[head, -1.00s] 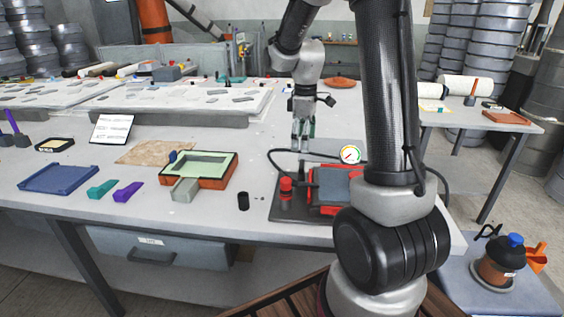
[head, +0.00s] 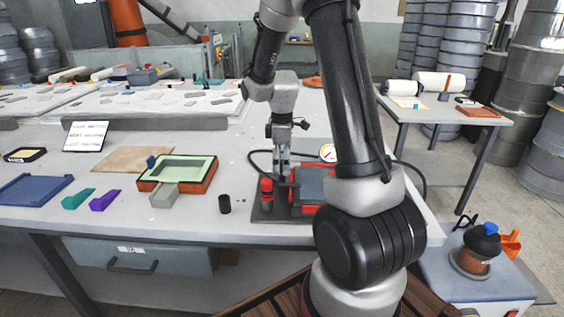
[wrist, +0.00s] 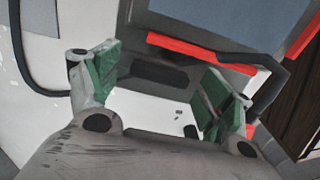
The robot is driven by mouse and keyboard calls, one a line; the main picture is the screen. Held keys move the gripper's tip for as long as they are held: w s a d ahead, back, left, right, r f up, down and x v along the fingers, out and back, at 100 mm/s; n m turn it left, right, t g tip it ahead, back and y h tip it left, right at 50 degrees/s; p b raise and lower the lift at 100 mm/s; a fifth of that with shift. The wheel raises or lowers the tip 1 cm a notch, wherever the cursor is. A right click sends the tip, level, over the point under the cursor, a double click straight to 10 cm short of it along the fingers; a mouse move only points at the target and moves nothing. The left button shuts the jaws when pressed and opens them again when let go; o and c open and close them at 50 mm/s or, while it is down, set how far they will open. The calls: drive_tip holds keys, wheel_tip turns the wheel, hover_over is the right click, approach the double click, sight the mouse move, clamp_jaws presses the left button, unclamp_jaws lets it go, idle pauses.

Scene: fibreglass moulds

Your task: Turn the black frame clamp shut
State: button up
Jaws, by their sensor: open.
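My gripper (head: 281,166) points down over the left side of a red frame (head: 312,170) around a grey panel, on a dark base plate (head: 262,214). In the wrist view, its two green-padded fingers (wrist: 162,62) stand wide apart with nothing held. The red frame's edge (wrist: 195,51) crosses just beyond the fingertips there. A dark bar (wrist: 160,73) shows between the fingers, and a black curved piece (wrist: 245,64) lies beyond the right finger. I cannot tell which of these is the black frame clamp, or whether it is touched. My arm hides the frame's right part in the head view.
A red upright piece (head: 266,189) stands close left of the gripper. A black cup (head: 224,204) and a green-lined orange mould (head: 178,172) are to the left. Bare table lies between.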

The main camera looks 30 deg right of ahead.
drive_tip(key=c, duration=1)
drive_tip(key=shift+m, duration=0.4)
drive_tip(key=m, duration=0.4)
drive_tip(key=shift+s+d, duration=0.1)
drive_tip(key=shift+d, duration=0.05)
drive_tip(key=m, duration=0.4)
drive_tip(key=shift+s, duration=0.15)
drive_tip(key=m, duration=0.5)
drive_tip(key=shift+s, duration=0.15)
drive_tip(key=shift+s+m, duration=0.1)
drive_tip(key=shift+m, duration=2.1)
